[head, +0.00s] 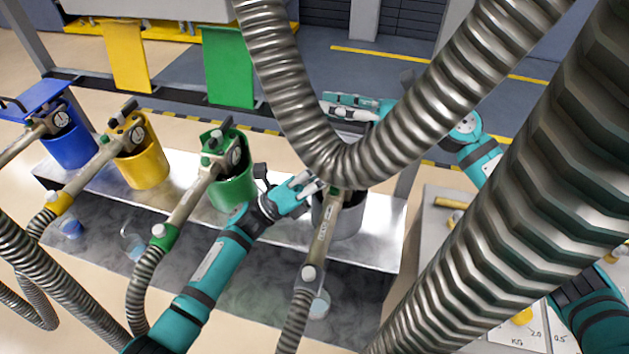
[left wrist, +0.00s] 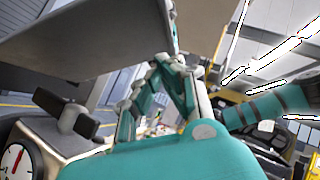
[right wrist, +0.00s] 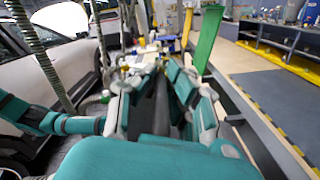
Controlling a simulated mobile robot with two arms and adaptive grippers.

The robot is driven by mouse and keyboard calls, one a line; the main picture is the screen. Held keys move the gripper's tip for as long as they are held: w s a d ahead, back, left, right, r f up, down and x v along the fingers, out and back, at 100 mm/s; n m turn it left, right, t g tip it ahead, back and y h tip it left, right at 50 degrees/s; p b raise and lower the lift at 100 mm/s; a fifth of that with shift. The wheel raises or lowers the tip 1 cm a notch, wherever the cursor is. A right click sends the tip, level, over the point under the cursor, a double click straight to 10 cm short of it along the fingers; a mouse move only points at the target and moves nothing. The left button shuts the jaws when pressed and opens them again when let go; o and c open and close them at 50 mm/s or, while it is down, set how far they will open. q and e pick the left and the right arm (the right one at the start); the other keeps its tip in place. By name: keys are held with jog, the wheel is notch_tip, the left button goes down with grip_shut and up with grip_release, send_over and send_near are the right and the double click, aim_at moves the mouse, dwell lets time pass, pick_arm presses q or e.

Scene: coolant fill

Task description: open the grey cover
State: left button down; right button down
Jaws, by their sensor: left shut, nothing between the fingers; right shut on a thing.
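The grey container (head: 345,218) stands at the right end of the metal bench, with a grey filler nozzle (head: 325,228) in front. What looks like the grey cover (head: 350,127) shows behind the hose, mostly hidden. A broad grey panel, likely this cover, fills the upper left of the left wrist view (left wrist: 85,45). My left gripper (head: 308,184) is shut and empty beside the container's top; its fingertips (left wrist: 163,66) are close to the panel's edge, contact unclear. My right gripper (head: 345,106), behind the container, is shut on a dark grey piece (right wrist: 160,105), apparently the cover.
Thick ribbed hoses (head: 350,165) hang in front and block much of the view. Green (head: 233,185), yellow (head: 145,165) and blue (head: 70,148) containers with nozzles stand left. Green (head: 228,65) and yellow (head: 126,55) panels hang behind. A pressure gauge (left wrist: 17,162) is near my left wrist.

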pick_arm(q)
jog(key=shift+w+d+r, duration=0.2)
jog(key=shift+w+r, duration=0.5)
jog(key=shift+r, duration=0.25)
